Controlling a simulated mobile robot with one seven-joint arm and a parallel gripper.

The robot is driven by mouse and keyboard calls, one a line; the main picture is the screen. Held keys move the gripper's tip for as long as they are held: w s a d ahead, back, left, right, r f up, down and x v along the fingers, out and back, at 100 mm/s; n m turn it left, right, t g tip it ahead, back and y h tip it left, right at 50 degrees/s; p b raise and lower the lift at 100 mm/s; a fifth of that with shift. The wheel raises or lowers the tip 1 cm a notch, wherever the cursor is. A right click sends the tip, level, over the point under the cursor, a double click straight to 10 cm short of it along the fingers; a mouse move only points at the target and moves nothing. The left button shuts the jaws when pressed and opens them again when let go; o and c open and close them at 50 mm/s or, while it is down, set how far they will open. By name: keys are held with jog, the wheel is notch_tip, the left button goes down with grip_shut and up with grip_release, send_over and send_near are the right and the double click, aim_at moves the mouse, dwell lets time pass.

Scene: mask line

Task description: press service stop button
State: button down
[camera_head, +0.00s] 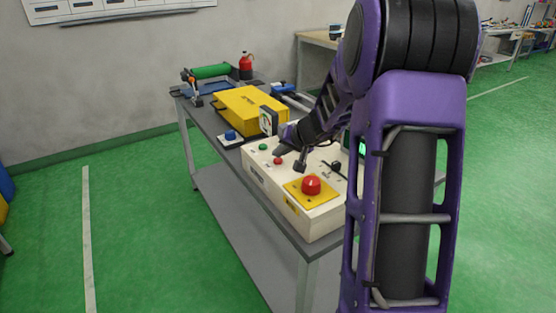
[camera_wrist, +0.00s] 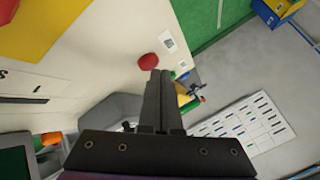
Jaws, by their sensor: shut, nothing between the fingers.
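A cream control box (camera_head: 318,220) stands on the grey bench. It carries a small red button (camera_head: 277,161), a green button (camera_head: 263,147) and a large red mushroom button (camera_head: 311,185) on a yellow plate. The labels are too small to read, so I cannot tell which is marked service stop. My gripper (camera_head: 281,151) is shut and empty, low over the box beside the small red button. In the wrist view the shut fingertips (camera_wrist: 157,74) lie just short of the small red button (camera_wrist: 148,61). I cannot tell whether they touch it.
On the bench (camera_head: 222,151) behind the box are a yellow case (camera_head: 250,103), a blue button on a small base (camera_head: 231,136), a green roller (camera_head: 210,71) and a red can (camera_head: 246,60). A black knob (camera_head: 336,165) rises from the box's right part.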

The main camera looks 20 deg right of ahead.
aim_at(280, 164)
jog(key=shift+f, duration=0.45)
dwell(0.5)
jog(key=shift+r, duration=0.15)
jog(key=shift+r+p, duration=0.4)
jog(key=shift+r, duration=0.35)
jog(key=shift+r, duration=0.1)
jog(key=shift+r+p, duration=1.6)
jog(key=shift+r, duration=0.85)
jog(key=shift+f, duration=0.1)
